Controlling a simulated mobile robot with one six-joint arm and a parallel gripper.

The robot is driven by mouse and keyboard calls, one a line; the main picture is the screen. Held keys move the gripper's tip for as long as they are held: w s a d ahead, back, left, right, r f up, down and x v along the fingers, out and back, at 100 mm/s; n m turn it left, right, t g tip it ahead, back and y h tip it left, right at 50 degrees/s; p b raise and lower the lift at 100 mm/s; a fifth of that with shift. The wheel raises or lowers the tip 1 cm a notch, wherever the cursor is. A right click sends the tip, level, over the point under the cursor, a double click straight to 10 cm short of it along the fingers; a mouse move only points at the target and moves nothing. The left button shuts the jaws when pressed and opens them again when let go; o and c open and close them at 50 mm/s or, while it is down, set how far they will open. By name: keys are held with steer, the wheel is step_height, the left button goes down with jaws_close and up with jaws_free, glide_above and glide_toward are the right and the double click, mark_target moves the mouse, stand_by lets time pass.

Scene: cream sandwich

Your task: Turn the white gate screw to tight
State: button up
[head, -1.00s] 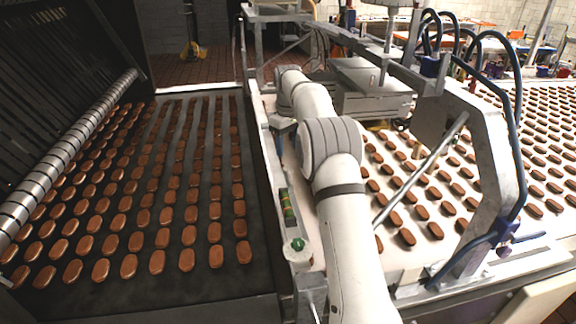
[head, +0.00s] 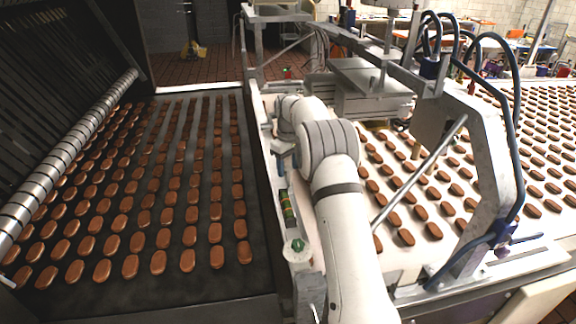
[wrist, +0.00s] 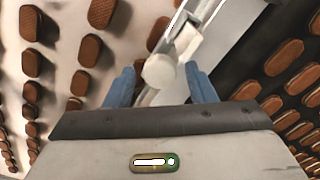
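In the wrist view the white gate screw (wrist: 160,71) shows as a round white knob on a grey metal rail. My gripper (wrist: 160,88) is open, with one blue finger on each side of the knob. Gaps show between the knob and both fingers. In the head view my gripper (head: 281,163) hangs over the strip between the two belts. My arm and gripper hide the screw there.
A dark belt (head: 262,280) with rows of brown biscuits lies left, a pale biscuit belt (head: 395,262) right. A green-topped knob (head: 297,245) and a level vial (head: 288,207) sit on the strip between. A metal frame (head: 490,170) with blue hoses stands right.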

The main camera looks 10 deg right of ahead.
steer(key=c, duration=0.9)
steer(key=shift+o, duration=0.2)
steer(key=shift+m, duration=0.4)
steer(key=m, duration=0.3)
steer(key=shift+m+p, duration=0.3)
steer(key=shift+p, duration=0.05)
steer(key=m, duration=0.4)
steer(key=shift+m, duration=0.3)
steer(key=o, duration=1)
